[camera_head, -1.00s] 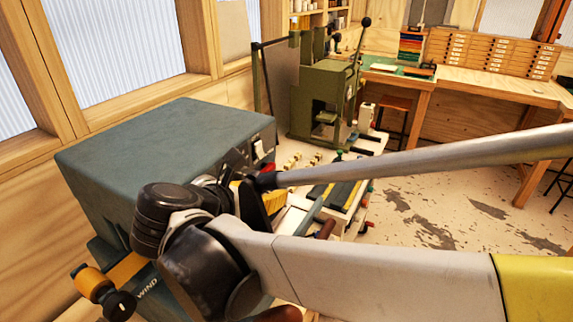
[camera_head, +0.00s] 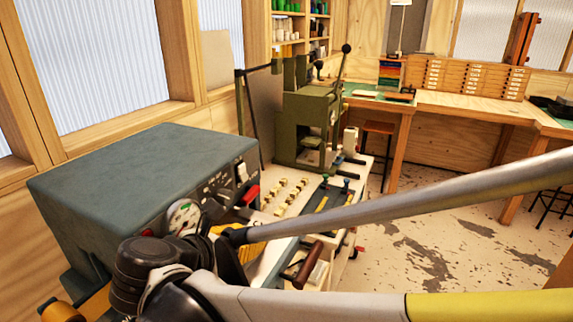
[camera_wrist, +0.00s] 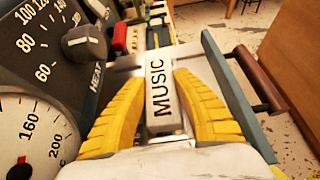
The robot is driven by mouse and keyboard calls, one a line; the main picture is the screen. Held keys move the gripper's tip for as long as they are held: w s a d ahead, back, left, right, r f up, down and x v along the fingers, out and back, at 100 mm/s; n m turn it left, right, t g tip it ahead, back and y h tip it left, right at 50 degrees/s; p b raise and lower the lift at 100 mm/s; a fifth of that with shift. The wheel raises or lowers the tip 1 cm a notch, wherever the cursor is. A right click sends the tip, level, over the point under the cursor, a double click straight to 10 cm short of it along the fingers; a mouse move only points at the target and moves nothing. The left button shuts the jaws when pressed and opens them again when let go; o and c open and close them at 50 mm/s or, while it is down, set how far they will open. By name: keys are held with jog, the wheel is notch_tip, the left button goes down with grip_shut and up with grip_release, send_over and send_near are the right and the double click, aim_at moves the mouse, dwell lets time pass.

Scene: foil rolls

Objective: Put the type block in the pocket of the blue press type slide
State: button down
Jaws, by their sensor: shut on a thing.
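The type block (camera_wrist: 160,98) is a pale metal bar marked MUSIC, held between the yellow fingers of my gripper (camera_wrist: 161,76). In the head view the yellow fingers (camera_head: 258,232) show beside the front of the blue-grey press (camera_head: 140,175); my arm hides the block there. A blue-grey plate with a brown handle (camera_wrist: 262,82), seemingly the type slide, lies right of the block in the wrist view. The handle (camera_head: 308,265) also shows in the head view, just right of my gripper. I cannot make out the pocket.
The press's dials and switches (camera_wrist: 75,45) are close on the left of my gripper. Several small brass-coloured pieces (camera_head: 287,190) stand on the bench behind. A green press (camera_head: 308,125) stands farther back. The floor (camera_head: 425,240) at right looks clear.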

jog(key=c, duration=1.1)
grip_release()
jog(key=shift+o, duration=0.2)
jog(key=p+v, duration=0.4)
jog(key=v, duration=0.8)
jog(key=shift+r, duration=0.4)
jog(key=shift+s, duration=0.1)
